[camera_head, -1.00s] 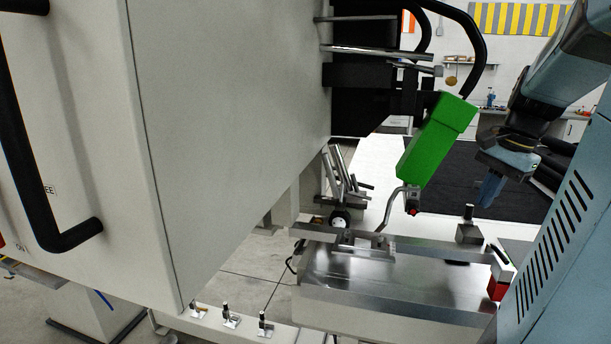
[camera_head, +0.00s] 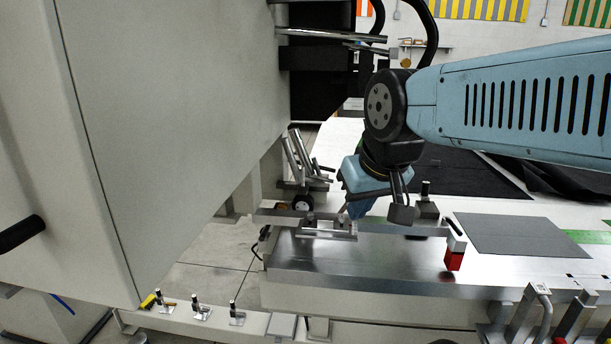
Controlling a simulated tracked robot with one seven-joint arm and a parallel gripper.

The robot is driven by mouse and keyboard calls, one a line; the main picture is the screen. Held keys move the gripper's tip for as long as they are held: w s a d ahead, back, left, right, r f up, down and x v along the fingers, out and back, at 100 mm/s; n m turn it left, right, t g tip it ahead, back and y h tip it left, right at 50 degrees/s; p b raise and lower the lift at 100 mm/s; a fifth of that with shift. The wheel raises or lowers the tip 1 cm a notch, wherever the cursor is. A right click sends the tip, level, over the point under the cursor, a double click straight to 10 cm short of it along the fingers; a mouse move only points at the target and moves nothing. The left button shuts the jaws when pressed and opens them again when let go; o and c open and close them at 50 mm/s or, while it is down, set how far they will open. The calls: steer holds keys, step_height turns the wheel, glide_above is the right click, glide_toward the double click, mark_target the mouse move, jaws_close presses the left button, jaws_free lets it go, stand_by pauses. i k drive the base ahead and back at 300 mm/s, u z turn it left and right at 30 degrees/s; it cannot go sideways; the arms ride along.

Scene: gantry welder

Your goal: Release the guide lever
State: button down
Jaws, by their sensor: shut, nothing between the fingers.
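A small upright piece with a red base (camera_head: 454,259) and a dark slanted top stands on the bench to the right of my gripper. I cannot tell whether this is the guide lever. Several slanted metal handles (camera_head: 303,157) rise behind the bench to the left of my gripper. My arm and wrist hide the area behind them.
A steel bench (camera_head: 350,268) runs across the middle. A large beige cabinet (camera_head: 170,120) fills the left. Several small clamps (camera_head: 201,310) sit on a low rail at lower left. Steel clamps (camera_head: 573,318) stand at lower right. A grey plate (camera_head: 516,236) lies on the right.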

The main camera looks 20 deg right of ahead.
mark_target(446, 220)
steer(key=u, duration=0.15)
steer(key=k, duration=1.3)
steer(key=z, duration=0.5)
steer(key=i, duration=1)
steer(key=u, duration=0.05)
